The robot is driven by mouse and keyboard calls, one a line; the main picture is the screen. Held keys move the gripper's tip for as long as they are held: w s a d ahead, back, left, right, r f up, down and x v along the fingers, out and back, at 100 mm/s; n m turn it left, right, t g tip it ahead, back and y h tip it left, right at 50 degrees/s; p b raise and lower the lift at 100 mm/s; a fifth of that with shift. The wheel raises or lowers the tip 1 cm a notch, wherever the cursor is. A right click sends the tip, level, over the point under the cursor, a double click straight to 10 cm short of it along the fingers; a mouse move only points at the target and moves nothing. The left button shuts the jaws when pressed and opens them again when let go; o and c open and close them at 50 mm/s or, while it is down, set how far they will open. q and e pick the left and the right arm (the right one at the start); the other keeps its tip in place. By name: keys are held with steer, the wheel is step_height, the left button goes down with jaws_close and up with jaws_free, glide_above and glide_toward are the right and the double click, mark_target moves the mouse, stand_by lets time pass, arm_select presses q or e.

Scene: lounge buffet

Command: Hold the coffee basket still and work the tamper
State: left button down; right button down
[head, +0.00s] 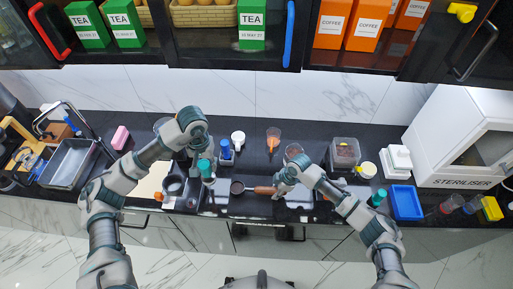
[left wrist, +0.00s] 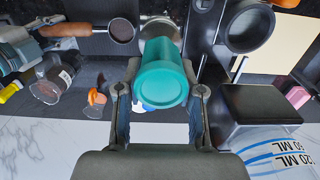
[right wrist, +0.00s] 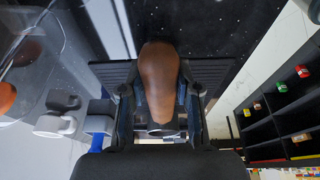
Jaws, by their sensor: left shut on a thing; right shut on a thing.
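The tamper has a teal handle (head: 206,168) and a metal base (left wrist: 160,28). My left gripper (left wrist: 160,88) is shut around the handle in the left wrist view. The coffee basket (head: 237,188) is a small round metal cup with brown contents and a brown handle (right wrist: 159,80); the basket also shows in the left wrist view (left wrist: 121,30). My right gripper (head: 281,188) is shut on that handle, one finger on each side. The tamper is beside the basket, to its left in the head view, not over it. Whether its base touches the counter is unclear.
A dark round container (left wrist: 247,25) stands left of the tamper in the head view. A blue-topped item (head: 225,149), a white cup (head: 238,138) and an orange-bottomed cup (head: 273,138) stand behind. A blue tray (head: 405,202) and the steriliser (head: 465,140) are at right.

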arm_select(q)
steer(key=shift+r+p, duration=0.35)
steer(key=shift+r, duration=0.1)
stand_by(0.3)
steer(key=c, duration=1.4)
jaws_free()
jaws_close()
